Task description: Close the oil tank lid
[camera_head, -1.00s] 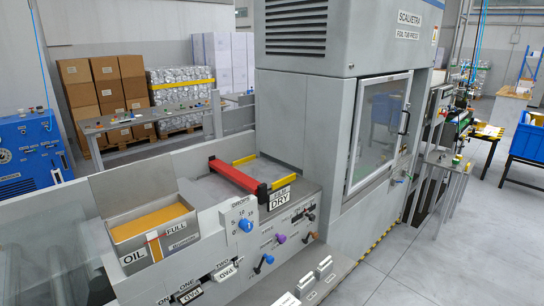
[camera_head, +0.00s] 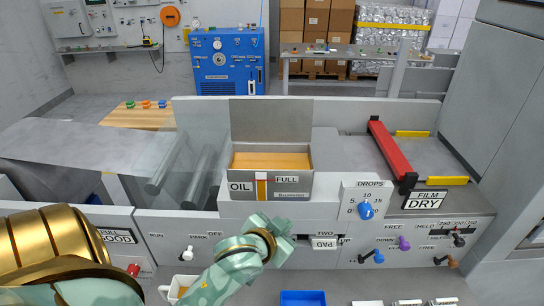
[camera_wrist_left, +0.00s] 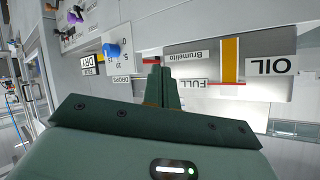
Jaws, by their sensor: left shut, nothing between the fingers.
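The oil tank (camera_head: 297,186) is a grey box with "OIL" and "FULL" labels and an orange gauge strip on its front. Its lid (camera_head: 270,119) stands upright at the back, open, with orange oil (camera_head: 270,160) visible inside. My left gripper (camera_head: 283,226) is shut and empty, below and in front of the tank, apart from the lid. In the left wrist view, my gripper's fingers (camera_wrist_left: 160,77) are together, and the tank's front (camera_wrist_left: 206,62) appears upside down beyond them. My right gripper is not in view.
A blue drops knob (camera_head: 366,211) and several small levers sit on the panel right of the tank. A red bar (camera_head: 391,153) lies farther right. A clear guard and rollers (camera_head: 168,165) stand to the left. A white cup (camera_head: 180,288) sits by my left arm.

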